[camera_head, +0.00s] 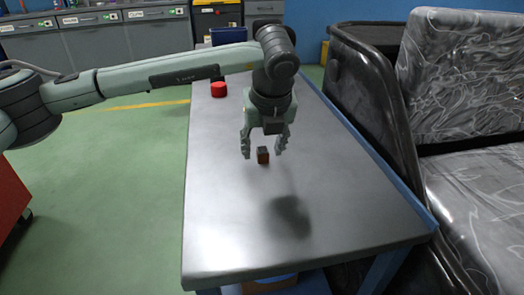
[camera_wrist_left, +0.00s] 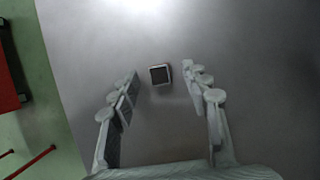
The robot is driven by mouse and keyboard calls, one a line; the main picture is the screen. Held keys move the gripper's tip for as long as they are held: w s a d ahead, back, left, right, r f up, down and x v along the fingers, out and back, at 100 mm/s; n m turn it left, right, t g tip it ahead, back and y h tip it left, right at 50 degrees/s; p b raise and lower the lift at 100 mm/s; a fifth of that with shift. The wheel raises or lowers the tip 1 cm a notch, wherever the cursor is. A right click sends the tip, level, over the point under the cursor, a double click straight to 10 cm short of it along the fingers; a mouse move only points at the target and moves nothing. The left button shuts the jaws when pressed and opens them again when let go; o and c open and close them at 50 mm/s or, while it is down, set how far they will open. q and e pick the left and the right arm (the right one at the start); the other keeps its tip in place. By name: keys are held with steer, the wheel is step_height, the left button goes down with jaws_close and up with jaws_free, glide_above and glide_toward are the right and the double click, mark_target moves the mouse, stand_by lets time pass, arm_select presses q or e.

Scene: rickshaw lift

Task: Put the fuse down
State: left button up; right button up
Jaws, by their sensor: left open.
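The fuse (camera_head: 263,156) is a small block, reddish brown with a dark top, on the grey metal table (camera_head: 225,215). In the left wrist view the fuse (camera_wrist_left: 160,74) shows as a dark square with a light rim, just beyond and between the fingertips. My left gripper (camera_head: 263,152) points down with its fingers open on either side of the fuse, apart from it. Its open fingers also show in the left wrist view (camera_wrist_left: 160,82). My right gripper is in neither view.
A red round object (camera_head: 218,89) stands toward the far left of the table. A black vehicle with a silvery patterned seat (camera_head: 465,80) stands close along the table's right side. Drawer cabinets (camera_head: 120,45) line the back. The table's front half is clear.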

arm_select(q)
steer(key=shift+w+f, duration=0.15)
steer(key=shift+f, duration=0.15)
steer(key=shift+c, duration=0.5)
steer(key=c, duration=0.8)
steer(key=shift+c, duration=0.2)
